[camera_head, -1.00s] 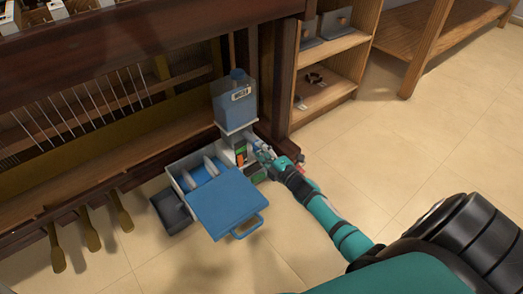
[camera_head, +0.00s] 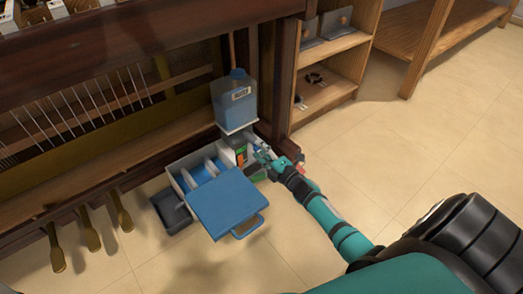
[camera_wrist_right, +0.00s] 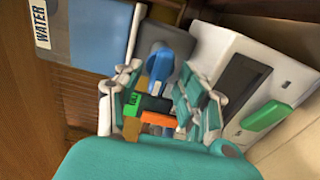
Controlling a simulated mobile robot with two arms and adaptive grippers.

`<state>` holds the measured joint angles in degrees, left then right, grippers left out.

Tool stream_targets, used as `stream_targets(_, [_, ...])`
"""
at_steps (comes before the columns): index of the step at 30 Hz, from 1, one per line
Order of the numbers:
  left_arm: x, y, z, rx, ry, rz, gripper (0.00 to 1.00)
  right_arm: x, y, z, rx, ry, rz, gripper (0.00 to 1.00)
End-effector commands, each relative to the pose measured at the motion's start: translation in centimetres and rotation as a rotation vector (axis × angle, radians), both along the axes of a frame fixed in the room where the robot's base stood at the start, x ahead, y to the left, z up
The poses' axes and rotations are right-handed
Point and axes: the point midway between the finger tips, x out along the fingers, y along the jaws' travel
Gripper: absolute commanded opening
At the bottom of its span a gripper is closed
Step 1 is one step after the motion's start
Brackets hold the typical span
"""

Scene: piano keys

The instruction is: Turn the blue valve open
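The blue valve (camera_wrist_right: 160,66) shows in the right wrist view as a blue handle in front of a dark grey panel. It lies between and just beyond the fingertips of my right gripper (camera_wrist_right: 160,80). The fingers are spread on either side of it, and I cannot tell whether they touch it. In the head view my right gripper (camera_head: 264,156) is at the right side of the white-and-blue device (camera_head: 222,204), below the water tank (camera_head: 235,98); the valve is hard to make out there. My left gripper is not in view.
An orange block (camera_wrist_right: 158,119) and a green label (camera_wrist_right: 132,103) show between the fingers in the wrist view. A green button (camera_wrist_right: 266,116) is on the white housing at right. A dark tray (camera_head: 172,212) sits left of the device. Piano pedals (camera_head: 88,230) stand at left; floor is clear at right.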

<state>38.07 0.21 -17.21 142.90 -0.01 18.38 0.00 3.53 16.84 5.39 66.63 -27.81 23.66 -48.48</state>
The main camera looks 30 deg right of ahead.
Motion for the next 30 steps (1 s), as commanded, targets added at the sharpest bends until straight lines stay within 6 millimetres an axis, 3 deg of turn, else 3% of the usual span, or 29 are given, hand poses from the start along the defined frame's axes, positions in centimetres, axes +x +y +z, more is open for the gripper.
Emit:
stream_targets(7, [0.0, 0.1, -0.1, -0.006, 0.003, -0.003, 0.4, -0.1, -0.1, 0.1, 0.001, -0.001, -0.001, 0.39])
stream_targets(11, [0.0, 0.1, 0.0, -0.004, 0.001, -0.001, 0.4, -1.2, -0.1, 0.0, 0.001, 0.0, -0.001, 0.39])
stream_targets(24, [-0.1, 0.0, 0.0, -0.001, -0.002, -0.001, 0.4, -9.9, -0.8, 0.0, 0.001, 0.002, -0.001, 0.39])
stream_targets(30, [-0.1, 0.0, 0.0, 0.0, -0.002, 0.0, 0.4, -11.7, -0.9, 0.0, 0.001, -0.001, 0.0, 0.39])
